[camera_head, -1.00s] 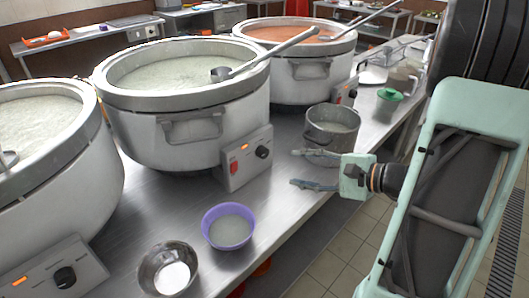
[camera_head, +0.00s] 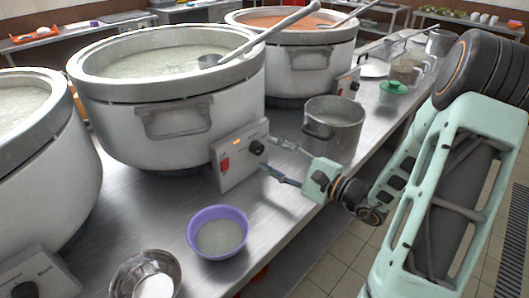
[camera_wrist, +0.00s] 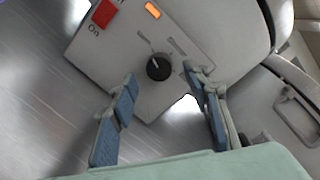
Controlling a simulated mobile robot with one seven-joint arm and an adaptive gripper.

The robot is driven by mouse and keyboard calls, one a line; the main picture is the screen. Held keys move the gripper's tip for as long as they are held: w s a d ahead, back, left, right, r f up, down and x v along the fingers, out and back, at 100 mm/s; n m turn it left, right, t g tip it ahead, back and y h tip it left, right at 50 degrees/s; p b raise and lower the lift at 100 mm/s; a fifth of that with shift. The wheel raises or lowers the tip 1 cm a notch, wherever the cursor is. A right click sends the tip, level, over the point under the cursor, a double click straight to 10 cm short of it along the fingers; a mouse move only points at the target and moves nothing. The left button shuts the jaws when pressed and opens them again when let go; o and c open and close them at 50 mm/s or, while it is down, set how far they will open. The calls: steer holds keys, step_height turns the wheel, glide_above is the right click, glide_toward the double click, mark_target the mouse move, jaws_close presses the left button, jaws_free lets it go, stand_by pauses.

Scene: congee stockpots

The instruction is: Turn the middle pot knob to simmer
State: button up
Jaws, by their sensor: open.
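The middle pot (camera_head: 170,95) is a large white stockpot of pale congee with a ladle resting on its rim. Its control box (camera_head: 238,158) faces the table's front edge, with a red switch, an orange light and a black knob (camera_head: 256,147). In the wrist view the knob (camera_wrist: 158,67) has a white pointer mark, tilted slightly left of straight up in the picture. My gripper (camera_head: 270,160) is open in front of the box, its fingers pointing toward the knob. In the wrist view my gripper (camera_wrist: 165,95) has the knob ahead of and between its fingertips, apart from both.
A grey metal pot (camera_head: 333,128) stands close beside my gripper. A purple bowl (camera_head: 218,232) and a steel bowl (camera_head: 145,275) sit nearer on the steel table (camera_head: 120,215). Another white pot (camera_head: 45,165) is at left, and one with orange content (camera_head: 300,60) is behind.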

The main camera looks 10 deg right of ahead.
mark_target(261, 150)
steer(key=shift+x, duration=1.55)
steer(key=shift+c, duration=0.3)
steer(key=shift+d, duration=0.1)
steer(key=c, duration=1.1)
